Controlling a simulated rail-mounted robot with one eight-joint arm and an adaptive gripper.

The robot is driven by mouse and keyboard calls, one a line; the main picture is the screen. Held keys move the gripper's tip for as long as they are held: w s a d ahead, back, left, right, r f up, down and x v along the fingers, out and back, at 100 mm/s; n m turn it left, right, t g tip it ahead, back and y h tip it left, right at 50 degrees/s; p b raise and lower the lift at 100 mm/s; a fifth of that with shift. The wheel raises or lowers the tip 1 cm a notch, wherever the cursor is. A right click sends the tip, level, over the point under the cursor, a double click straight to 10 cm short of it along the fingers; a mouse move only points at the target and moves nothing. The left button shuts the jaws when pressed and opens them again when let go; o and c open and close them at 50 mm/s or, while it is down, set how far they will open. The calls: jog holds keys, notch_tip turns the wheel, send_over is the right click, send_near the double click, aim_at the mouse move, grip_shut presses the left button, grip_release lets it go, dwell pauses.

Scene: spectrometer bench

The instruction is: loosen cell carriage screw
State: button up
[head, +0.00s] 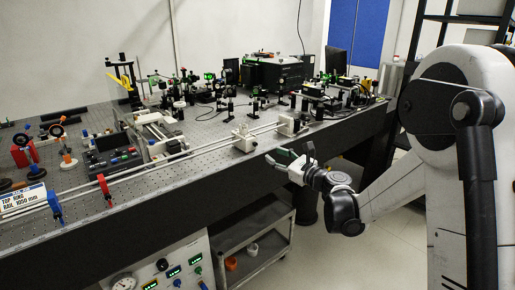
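A long twin-bar rail (205,150) runs along the front of the optical bench. A pale carriage (243,140) sits on it near the middle, and another pale carriage (289,125) sits farther right. I cannot tell which one is the cell carriage, and no screw can be made out at this size. My gripper (290,155) is in front of the bench's front edge, below and to the right of the middle carriage and apart from both carriages. Its fingers look spread apart. A small dark green patch shows between them; I cannot tell what it is.
The perforated bench (130,197) holds many optics mounts and a black instrument (275,72) at the back. Red and blue clamps (104,190) and a labelled box (22,200) stand at left. A grey cart (252,240) is under the bench. Floor at right is clear.

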aim_at(256, 145)
jog(key=b+x, duration=0.1)
jog(key=x, duration=0.8)
jog(key=shift+w+a, duration=0.2)
jog(key=shift+a, duration=0.1)
jog(key=shift+c, duration=0.5)
grip_shut()
